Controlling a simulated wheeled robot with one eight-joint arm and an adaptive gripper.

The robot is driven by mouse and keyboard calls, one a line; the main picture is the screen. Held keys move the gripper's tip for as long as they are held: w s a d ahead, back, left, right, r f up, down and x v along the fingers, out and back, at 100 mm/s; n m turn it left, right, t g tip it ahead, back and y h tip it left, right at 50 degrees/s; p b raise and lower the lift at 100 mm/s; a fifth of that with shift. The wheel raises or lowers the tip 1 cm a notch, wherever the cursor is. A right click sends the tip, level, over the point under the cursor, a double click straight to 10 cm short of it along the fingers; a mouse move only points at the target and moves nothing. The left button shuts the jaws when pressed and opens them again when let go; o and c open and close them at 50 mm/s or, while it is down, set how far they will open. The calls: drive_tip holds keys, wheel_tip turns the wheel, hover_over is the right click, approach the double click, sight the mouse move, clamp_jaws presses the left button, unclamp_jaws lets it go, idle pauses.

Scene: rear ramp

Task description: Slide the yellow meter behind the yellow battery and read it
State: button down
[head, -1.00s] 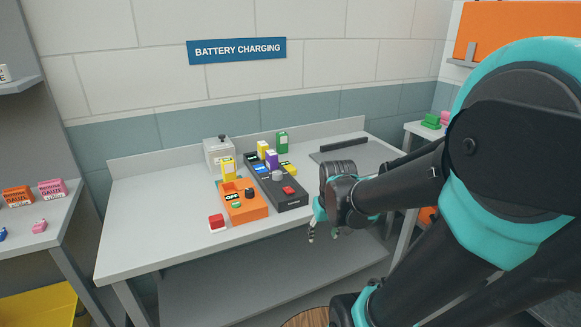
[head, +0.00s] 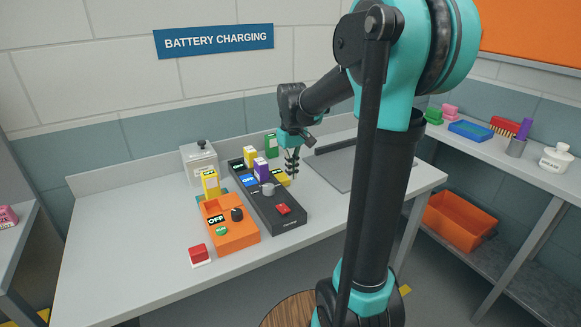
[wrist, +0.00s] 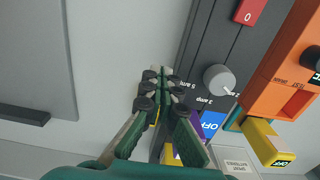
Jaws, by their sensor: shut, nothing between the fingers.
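A small, low yellow piece with a dark mark (head: 284,178), which looks like the yellow meter, lies at the right edge of the black charger (head: 270,205). The yellow battery (head: 250,157) stands upright at the charger's back end, beside a purple one (head: 261,169). My gripper (head: 291,170) points down just by the yellow meter; its fingers are shut and empty. In the wrist view my fingertips (wrist: 160,88) are together beside the charger (wrist: 195,60). They hide most of the meter, and only a yellow sliver shows (wrist: 154,117). I cannot tell whether they touch it. The meter's reading is illegible.
An orange tester (head: 231,230) with another yellow block (head: 210,185) at its back stands left of the charger. A red button (head: 199,254) is in front. A grey box (head: 200,165) and a green block (head: 271,146) stand behind. A grey mat (head: 345,165) lies right; the table's left side is clear.

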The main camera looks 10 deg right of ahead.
sight(286, 181)
wheel_tip(286, 181, down, 6)
drive_tip(key=shift+f, duration=0.25)
drive_tip(key=shift+w+a, duration=0.2)
drive_tip(key=shift+w, duration=0.4)
drive_tip(key=shift+w+a, duration=0.15)
drive_tip(key=shift+w, duration=0.4)
drive_tip(key=shift+w+a, duration=0.25)
drive_tip(key=shift+w, duration=0.5)
drive_tip(key=w+a, duration=0.1)
drive_tip(key=w, duration=0.2)
drive_tip(key=w+a, duration=0.1)
drive_tip(key=w, duration=0.2)
drive_tip(key=w+a, duration=0.1)
drive_tip(key=w, duration=0.2)
drive_tip(key=shift+w+a, duration=0.1)
drive_tip(key=shift+w, duration=0.3)
